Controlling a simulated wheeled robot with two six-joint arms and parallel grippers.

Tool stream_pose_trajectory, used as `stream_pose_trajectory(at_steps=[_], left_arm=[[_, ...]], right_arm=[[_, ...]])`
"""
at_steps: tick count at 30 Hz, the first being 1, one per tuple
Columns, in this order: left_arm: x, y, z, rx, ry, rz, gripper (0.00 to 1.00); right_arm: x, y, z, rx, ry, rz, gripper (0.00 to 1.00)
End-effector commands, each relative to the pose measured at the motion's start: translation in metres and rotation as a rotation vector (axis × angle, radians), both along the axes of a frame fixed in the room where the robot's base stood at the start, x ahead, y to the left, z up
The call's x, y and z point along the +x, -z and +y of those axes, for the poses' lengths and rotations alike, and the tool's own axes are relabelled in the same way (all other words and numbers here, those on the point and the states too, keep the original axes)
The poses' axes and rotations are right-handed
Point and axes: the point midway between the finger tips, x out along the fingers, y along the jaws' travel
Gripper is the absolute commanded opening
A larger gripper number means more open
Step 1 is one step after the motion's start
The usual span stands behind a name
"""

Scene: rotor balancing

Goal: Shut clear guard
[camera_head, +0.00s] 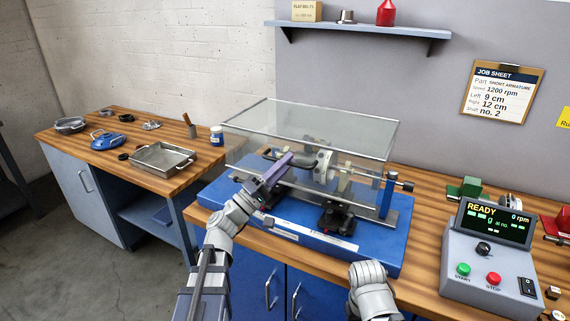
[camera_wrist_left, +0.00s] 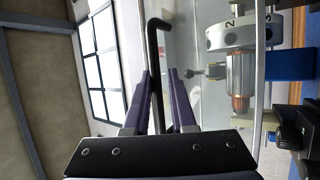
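The clear guard (camera_head: 310,128) is a see-through box with metal edges over the balancing machine (camera_head: 215,195). I cannot tell whether it is fully down. Its black handle (camera_head: 268,154) is at the front and also shows in the left wrist view (camera_wrist_left: 152,45). My left gripper (camera_head: 286,160) is at the handle, with its purple fingers (camera_wrist_left: 160,78) on either side of the bar. A gap shows between the bar and the right finger, so the gripper looks open. The rotor (camera_head: 322,167) sits inside the machine. Only my right arm's wrist shows, at the bottom; its gripper is hidden.
A control box (camera_head: 465,275) reading READY stands at the right. A shelf (camera_head: 365,30) and a job sheet (camera_head: 502,92) are on the wall behind.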

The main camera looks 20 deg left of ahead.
Motion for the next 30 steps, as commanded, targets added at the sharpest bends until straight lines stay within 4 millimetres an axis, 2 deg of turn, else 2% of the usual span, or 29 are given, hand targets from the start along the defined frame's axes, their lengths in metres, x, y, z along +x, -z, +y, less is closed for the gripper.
stream_pose_trajectory(at_steps=[1,6,14,24,30], left_arm=[[0.0,0.001,0.0,0.0,0.0,0.0,0.27],[0.0,0.0,0.0,-0.002,0.001,-0.001,0.45],[-0.002,0.001,0.001,-0.004,0.001,-0.002,0.45],[-0.037,0.029,0.027,-0.004,-0.001,-0.002,0.45],[-0.052,0.037,0.038,-0.003,-0.001,-0.001,0.45]], right_arm=[[0.0,0.001,0.0,0.0,0.0,0.0,0.5],[0.0,0.0,0.0,0.0,0.0,0.0,0.5],[0.0,0.002,0.0,0.0,0.0,0.0,0.5],[0.0,0.029,0.0,0.0,0.0,0.0,0.5],[0.0,0.038,0.0,0.0,0.0,0.0,0.5]])
